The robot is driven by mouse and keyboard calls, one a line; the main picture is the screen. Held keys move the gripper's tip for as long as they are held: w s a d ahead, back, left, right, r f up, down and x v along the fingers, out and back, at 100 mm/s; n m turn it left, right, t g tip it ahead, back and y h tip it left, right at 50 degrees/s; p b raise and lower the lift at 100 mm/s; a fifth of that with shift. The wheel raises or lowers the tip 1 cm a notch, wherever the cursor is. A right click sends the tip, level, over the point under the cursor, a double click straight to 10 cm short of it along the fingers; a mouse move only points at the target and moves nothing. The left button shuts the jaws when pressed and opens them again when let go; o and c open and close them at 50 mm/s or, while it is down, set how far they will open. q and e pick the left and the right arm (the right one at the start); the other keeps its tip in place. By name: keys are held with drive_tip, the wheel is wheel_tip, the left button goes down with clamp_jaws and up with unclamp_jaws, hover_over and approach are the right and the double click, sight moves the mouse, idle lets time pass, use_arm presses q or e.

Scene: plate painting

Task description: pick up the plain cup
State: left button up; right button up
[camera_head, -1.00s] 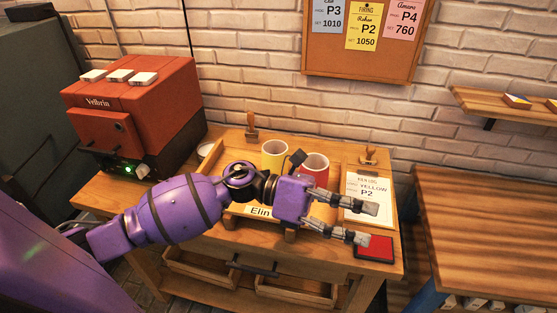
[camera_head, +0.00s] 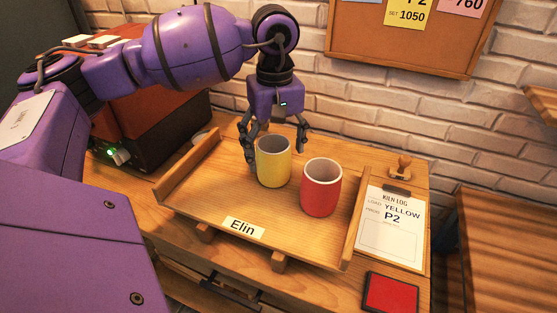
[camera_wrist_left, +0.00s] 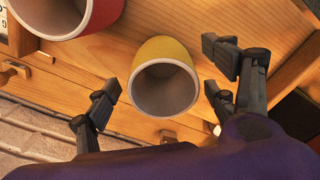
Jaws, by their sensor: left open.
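A yellow cup (camera_head: 273,165) and a red cup (camera_head: 321,190) stand upright on a wooden tray (camera_head: 180,197) labelled "Elin". Neither shows a pattern on its visible side, so I cannot tell which is the plain one. My left gripper (camera_head: 276,147) points down at the yellow cup, open, with one finger on each side of its upper part. In the left wrist view the yellow cup's rim (camera_wrist_left: 165,64) lies between the spread fingers (camera_wrist_left: 160,75), with visible gaps. The red cup (camera_wrist_left: 97,15) is partly cut off there. My right gripper is not in view.
A clipboard (camera_head: 391,230) reading "YELLOW P2" lies right of the tray, with a red pad (camera_head: 390,293) before it and a wooden-handled stamp (camera_head: 400,167) behind. The tray's front is clear.

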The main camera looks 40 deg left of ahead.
use_arm(q)
wheel_tip(320, 180, down, 4)
drive_tip(key=shift+r+p, duration=0.1)
drive_tip(key=shift+p, duration=0.2)
drive_tip(key=shift+w+f, duration=0.1)
drive_tip(key=shift+f, duration=0.45)
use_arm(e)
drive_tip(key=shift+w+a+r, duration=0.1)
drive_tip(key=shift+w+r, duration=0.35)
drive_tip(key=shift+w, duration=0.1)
use_arm(q)
drive_tip(key=c, duration=1.4)
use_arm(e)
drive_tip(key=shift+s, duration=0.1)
